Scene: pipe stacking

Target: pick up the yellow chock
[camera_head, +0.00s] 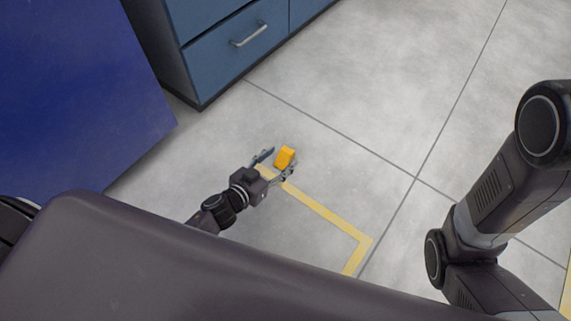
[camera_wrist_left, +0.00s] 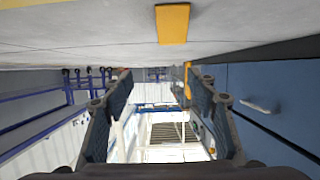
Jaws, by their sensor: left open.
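The yellow chock (camera_head: 286,156) is a small orange-yellow block on the grey floor in the head view. My left gripper (camera_head: 279,162) is open, with its fingertips close to the chock and nothing held. In the left wrist view the chock (camera_wrist_left: 172,23) lies at the top middle, on the floor, which fills the upper part of that picture. The open fingers (camera_wrist_left: 160,85) there sit below it in the picture, and the chock is not between them. I cannot tell whether any finger touches it. My right gripper is out of view; only my right arm shows.
A yellow floor line (camera_head: 326,212) runs beside the gripper. A blue drawer cabinet (camera_head: 230,50) stands at the top left, and a dark blue panel (camera_head: 80,90) is at the left. The floor (camera_head: 370,90) right of the chock is clear.

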